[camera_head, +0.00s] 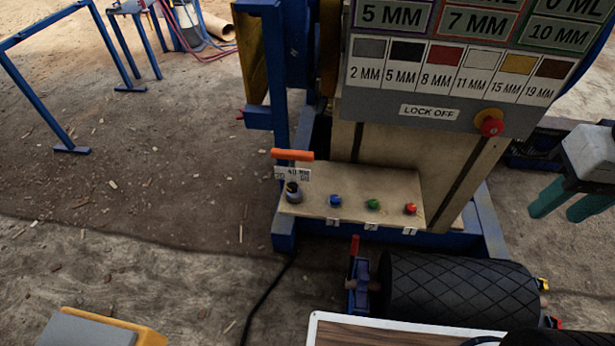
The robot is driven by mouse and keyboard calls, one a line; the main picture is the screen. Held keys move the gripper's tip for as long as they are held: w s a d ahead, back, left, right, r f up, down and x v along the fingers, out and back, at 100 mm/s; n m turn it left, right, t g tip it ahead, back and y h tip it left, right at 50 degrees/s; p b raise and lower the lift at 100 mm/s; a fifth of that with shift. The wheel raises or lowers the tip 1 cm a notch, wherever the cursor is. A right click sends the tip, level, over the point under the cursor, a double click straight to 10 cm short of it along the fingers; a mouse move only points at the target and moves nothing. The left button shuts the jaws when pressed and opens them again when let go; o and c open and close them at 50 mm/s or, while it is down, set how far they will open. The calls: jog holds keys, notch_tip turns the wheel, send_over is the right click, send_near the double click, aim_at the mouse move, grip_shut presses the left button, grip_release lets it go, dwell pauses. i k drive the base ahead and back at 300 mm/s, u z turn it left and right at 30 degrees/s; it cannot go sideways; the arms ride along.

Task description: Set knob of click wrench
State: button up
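A small dark cylindrical knob (293,192) stands at the left end of a beige shelf (345,180) on the machine's base. Just behind it is a small white label (291,173) with tiny print that seems to include "40 MM". An orange bar (292,155) lies level above the label. I cannot tell for sure whether the bar and knob belong to one click wrench. My gripper (554,214), with teal fingers and a pale body, hangs at the right edge, well right of the shelf. Its fingers look apart with nothing between them; part of it is cut off by the frame.
Blue (336,201), green (373,204) and red (410,209) buttons sit along the shelf. A grey panel (432,112) with a red-and-yellow stop button (490,124) rises above. A black ridged roller (455,290) lies in front. Open dirt ground is at left.

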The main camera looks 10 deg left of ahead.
aim_at(291, 187)
jog(key=u, duration=2.6)
jog(key=k, duration=0.6)
jog(key=z, duration=1.4)
